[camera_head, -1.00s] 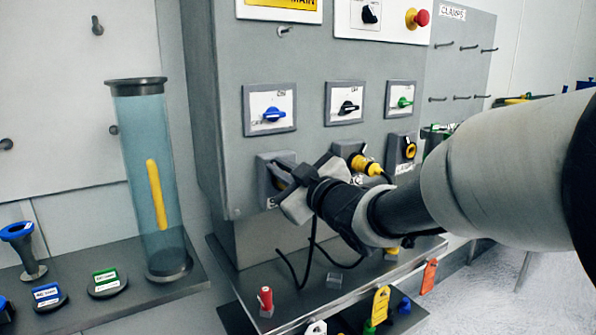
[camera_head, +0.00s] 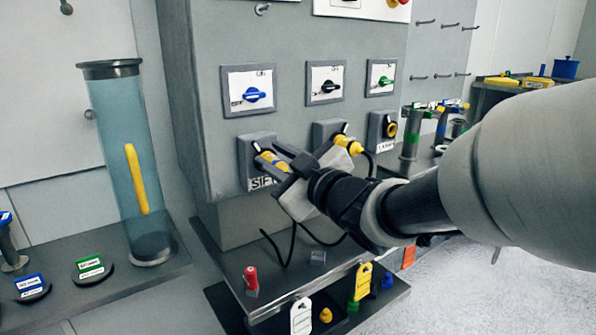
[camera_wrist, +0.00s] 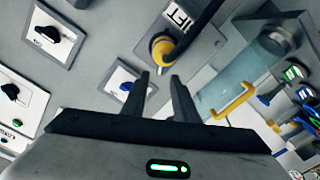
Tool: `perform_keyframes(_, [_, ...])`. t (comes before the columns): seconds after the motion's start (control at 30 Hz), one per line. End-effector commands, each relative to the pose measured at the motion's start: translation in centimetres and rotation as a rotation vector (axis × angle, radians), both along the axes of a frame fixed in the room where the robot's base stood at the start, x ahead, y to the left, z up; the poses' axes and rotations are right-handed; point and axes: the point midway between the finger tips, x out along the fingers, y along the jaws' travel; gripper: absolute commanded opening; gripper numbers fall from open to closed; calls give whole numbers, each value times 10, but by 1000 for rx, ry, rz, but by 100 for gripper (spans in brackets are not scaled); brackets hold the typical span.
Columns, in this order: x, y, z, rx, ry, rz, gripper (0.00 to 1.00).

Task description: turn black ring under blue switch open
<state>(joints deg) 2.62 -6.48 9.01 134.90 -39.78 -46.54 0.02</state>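The blue switch (camera_head: 253,95) is on the grey cabinet front, at the left of a row of three; it also shows in the wrist view (camera_wrist: 126,86). Below it is a grey socket box (camera_head: 244,150) with a SIFT label and a yellow plug (camera_head: 268,157), whose yellow collar shows in the wrist view (camera_wrist: 160,46). Dark material curves beside that collar; I cannot clearly make out the black ring. My gripper (camera_wrist: 161,77) is open.
A black switch (camera_head: 325,86) and a green switch (camera_head: 381,81) are to the right, above more sockets. A second yellow plug (camera_head: 348,144) sits close to my gripper. Black cables hang below. A clear cylinder (camera_head: 122,165) stands left. Tags and plugs lie on the low shelf.

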Motion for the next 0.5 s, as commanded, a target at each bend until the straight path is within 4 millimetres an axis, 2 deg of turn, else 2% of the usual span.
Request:
perform_keyframes(0.03, [-12, -8, 3, 1, -1, -2, 27])
perform_keyframes(0.23, [-53, -36, 4, 1, -2, -3, 27])
perform_keyframes(0.3, [-66, -45, -2, 0, -7, -1, 27])
perform_keyframes(0.5, [-91, -60, -3, 0, -6, 3, 27])
